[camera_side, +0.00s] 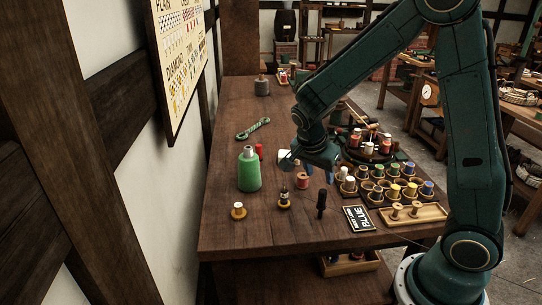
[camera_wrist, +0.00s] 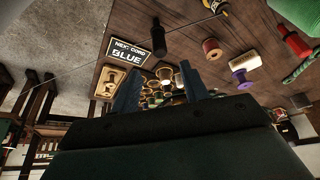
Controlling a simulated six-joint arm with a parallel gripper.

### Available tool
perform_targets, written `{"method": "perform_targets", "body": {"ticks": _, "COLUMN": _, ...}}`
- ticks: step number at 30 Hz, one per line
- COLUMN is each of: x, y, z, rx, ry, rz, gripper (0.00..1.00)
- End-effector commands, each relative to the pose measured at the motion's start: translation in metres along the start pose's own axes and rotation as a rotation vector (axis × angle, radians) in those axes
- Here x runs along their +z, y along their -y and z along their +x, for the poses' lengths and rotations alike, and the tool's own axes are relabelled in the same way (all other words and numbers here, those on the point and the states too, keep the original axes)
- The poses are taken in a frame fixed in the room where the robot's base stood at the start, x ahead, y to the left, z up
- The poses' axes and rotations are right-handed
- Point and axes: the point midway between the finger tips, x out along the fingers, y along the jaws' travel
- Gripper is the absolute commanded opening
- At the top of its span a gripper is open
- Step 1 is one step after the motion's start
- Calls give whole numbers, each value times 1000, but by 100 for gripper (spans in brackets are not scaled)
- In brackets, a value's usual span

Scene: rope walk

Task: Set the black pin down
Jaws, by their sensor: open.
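The black pin (camera_side: 321,203) stands upright on the wooden bench, near its front edge and left of the BLUE sign. In the wrist view the pin (camera_wrist: 158,40) shows beyond my fingertips, apart from them. My gripper (camera_side: 318,172) is over the bench, behind the pin in the side view, with its blue fingers pointing down. In the wrist view the two fingers of my gripper (camera_wrist: 159,72) are spread with nothing held between them.
The BLUE sign (camera_side: 358,218) and a wooden tray with pegs (camera_side: 414,214) lie right of the pin. A rack of coloured spools (camera_side: 392,188) stands behind them. A red-brown spool (camera_side: 302,181), a dark bobbin (camera_side: 284,199) and a green cone (camera_side: 249,171) stand to the left. A thin cord passes near the pin.

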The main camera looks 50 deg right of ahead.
Motion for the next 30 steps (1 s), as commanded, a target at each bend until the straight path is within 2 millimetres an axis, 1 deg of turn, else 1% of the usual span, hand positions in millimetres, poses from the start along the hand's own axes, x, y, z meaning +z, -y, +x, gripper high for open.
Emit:
{"method": "perform_targets", "body": {"ticks": 11, "x": 0, "y": 0, "z": 0, "rx": 0, "ry": 0, "rz": 0, "gripper": 45}}
{"method": "perform_targets", "body": {"ticks": 17, "x": 0, "y": -2, "z": -7, "rx": -13, "ry": 12, "rz": -30, "gripper": 45}}
{"method": "perform_targets", "body": {"ticks": 20, "x": 0, "y": -6, "z": -17, "rx": -33, "ry": 27, "rz": -74, "gripper": 45}}
{"method": "perform_targets", "body": {"ticks": 23, "x": 0, "y": -11, "z": -31, "rx": -66, "ry": 49, "rz": -143, "gripper": 45}}
{"method": "perform_targets", "body": {"ticks": 30, "x": 2, "y": -34, "z": -75, "rx": -178, "ry": 99, "rz": -384, "gripper": 45}}
